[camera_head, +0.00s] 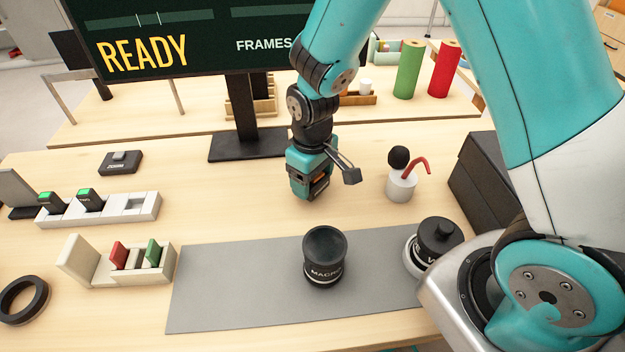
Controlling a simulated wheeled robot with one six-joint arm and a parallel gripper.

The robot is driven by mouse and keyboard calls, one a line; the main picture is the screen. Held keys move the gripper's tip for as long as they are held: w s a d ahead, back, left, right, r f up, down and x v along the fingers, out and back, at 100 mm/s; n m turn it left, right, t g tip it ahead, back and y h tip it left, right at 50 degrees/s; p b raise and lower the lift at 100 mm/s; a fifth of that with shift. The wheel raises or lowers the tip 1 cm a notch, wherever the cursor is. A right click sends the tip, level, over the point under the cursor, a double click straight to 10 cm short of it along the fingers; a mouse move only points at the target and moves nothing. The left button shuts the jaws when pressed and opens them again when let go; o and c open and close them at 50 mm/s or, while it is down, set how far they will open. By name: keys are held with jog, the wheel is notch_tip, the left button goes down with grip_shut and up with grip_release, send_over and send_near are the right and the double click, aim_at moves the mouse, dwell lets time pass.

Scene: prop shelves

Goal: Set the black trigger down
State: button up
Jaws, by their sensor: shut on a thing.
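My gripper (311,190) is at the middle of the table, behind the grey mat, pointing down. It is shut on a dark piece, taken as the black trigger; the gripper's own body hides most of it. I cannot tell whether it touches the tabletop. A white rack (148,209) at the left holds two dark blocks with green tops, and its right-hand slot is empty. A black block marked ZOOM (121,163) with a grey button lies on the table behind the rack.
A black MACRO lens (325,272) stands on the grey mat (220,290), with another dark lens (437,240) at its right end. A black monitor stand (247,145) is behind left. Bare tabletop lies left of my gripper.

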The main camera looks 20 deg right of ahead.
jog(key=shift+f, duration=0.5)
jog(key=shift+f, duration=0.1)
jog(key=o, duration=1)
notch_tip(320, 180, up, 12)
jog(key=shift+f, duration=0.1)
jog(key=s+a+r+y, duration=0.2)
jog(key=s+r, duration=0.3)
jog(key=s, duration=0.4)
jog(key=s+a+r+n+y, duration=0.1)
jog(key=s+a+r+y, duration=0.1)
jog(key=s+r, duration=0.4)
jog(key=s, duration=0.3)
jog(key=shift+s+a+n, duration=0.3)
jog(key=shift+s+a, duration=0.05)
jog(key=shift+a, duration=0.05)
